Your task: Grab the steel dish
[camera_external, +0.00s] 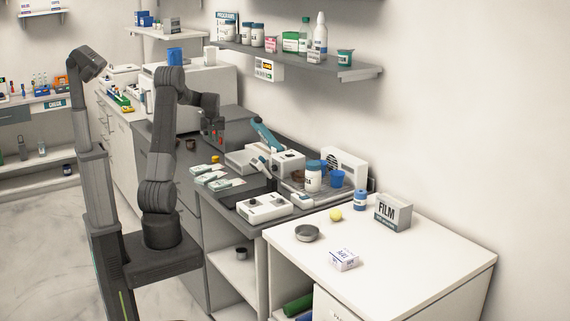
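The steel dish (306,236) is a shallow, round, grey metal dish. It stands upright on the white cabinet top (420,252), near that top's left side. My gripper (213,142) is at the end of my raised arm, above the dark grey counter, well up and to the left of the dish and apart from it. The fingers are small and dark here, and I cannot tell whether they are open or shut. The dish is in full view.
Near the dish are a small white box (344,259), a yellow ball (335,216), a blue jar (360,201) and a FILM box (393,212). The dark counter (228,192) holds a microscope, a white device (265,206) and several jars. The cabinet top's right part is clear.

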